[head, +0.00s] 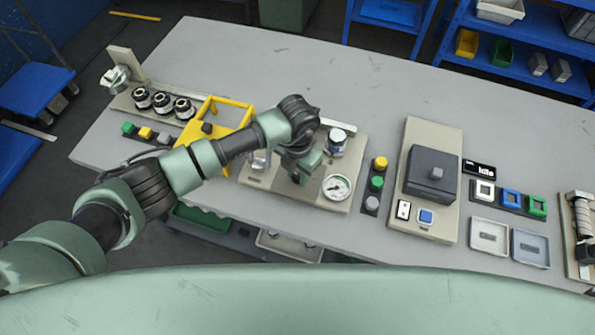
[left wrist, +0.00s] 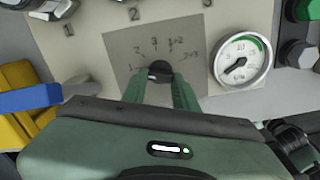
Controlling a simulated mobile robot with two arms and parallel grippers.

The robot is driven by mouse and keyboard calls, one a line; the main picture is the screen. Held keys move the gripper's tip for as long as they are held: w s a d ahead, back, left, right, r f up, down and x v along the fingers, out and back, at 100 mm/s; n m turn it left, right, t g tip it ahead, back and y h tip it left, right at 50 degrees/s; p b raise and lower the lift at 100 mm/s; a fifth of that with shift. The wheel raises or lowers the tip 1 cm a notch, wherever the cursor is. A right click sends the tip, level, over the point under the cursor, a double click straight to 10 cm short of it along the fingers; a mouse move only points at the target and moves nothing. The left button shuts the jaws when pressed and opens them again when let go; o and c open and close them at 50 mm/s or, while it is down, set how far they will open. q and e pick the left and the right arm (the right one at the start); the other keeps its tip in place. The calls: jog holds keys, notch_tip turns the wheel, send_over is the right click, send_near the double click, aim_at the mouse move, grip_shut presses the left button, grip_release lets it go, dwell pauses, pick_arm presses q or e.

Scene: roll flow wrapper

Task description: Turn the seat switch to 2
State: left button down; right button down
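The seat switch is a dark round knob (left wrist: 160,69) on a grey dial plate (left wrist: 120,58) in the left wrist view. Small position marks, including a 3, arc above it. Which mark the knob points at is too small to tell. My left gripper (left wrist: 160,82) has its two green fingers on either side of the knob, with visible gaps. It is open. In the head view my left gripper (head: 299,177) reaches down over the beige panel (head: 258,178) and hides the knob. My right gripper is not in view.
A round gauge (head: 337,187) sits right of the dial, with a jar-like part (head: 337,140) behind it. Push buttons (head: 376,183) stand further right. A yellow frame (head: 222,118) with a blue part (left wrist: 30,97) is close on the left. Large numerals mark the panel's back.

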pick_arm(q)
jog(key=shift+f+m+b, duration=0.15)
jog(key=shift+m+b, duration=0.55)
jog(key=shift+b, duration=0.4)
jog(key=m+b, duration=0.3)
jog(key=b, duration=0.1)
jog(key=shift+w+a+m+b, duration=0.1)
jog(key=shift+m+b, duration=0.2)
jog(key=shift+b, duration=0.1)
jog(key=shift+m+b, duration=1)
jog(key=shift+b, duration=0.3)
jog(key=shift+r, duration=0.2)
jog(key=c, duration=1.1)
grip_release()
jog(key=shift+r, duration=0.1)
